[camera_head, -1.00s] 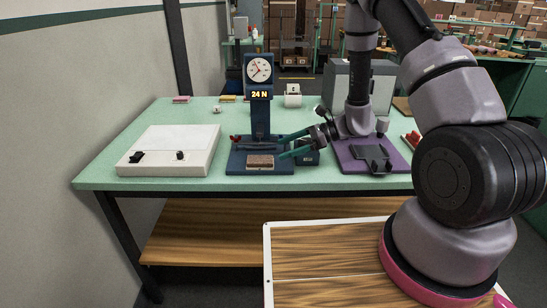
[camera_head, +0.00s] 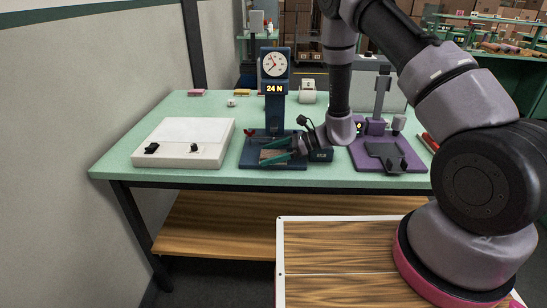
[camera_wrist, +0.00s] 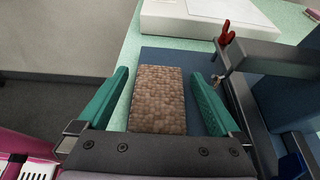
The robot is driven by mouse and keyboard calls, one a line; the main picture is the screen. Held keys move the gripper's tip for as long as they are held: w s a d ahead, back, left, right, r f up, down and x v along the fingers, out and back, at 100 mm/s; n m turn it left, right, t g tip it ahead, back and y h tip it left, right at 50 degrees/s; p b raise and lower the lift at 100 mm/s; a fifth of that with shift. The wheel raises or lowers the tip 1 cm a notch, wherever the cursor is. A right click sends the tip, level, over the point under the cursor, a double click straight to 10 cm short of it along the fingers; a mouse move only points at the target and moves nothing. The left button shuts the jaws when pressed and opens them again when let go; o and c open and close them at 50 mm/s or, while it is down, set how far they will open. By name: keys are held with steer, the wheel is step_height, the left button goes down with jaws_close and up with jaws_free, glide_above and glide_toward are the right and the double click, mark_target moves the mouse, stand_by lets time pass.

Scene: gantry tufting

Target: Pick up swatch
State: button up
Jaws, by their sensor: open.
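The swatch (camera_head: 272,156) is a small brown textured rectangle lying on the dark blue base of the gauge stand (camera_head: 248,159). In the wrist view the swatch (camera_wrist: 158,98) lies lengthwise between the two teal fingers, with a visible gap on both sides. My gripper (camera_head: 262,154) is open over the stand's base, its fingers reaching left from the wrist. In the wrist view my gripper (camera_wrist: 160,75) straddles the swatch; the swatch's near end is hidden by the gripper body. The stand's dial (camera_head: 274,64) sits above a display reading 24 N.
A white flat box (camera_head: 184,140) with black knobs stands left of the stand. A purple fixture (camera_head: 390,160) is to the right. A red-tipped lever (camera_wrist: 226,35) and the stand's arm are close to the right finger.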

steer(key=c, duration=1.3)
steer(key=shift+o, duration=0.2)
steer(key=shift+r, duration=0.1)
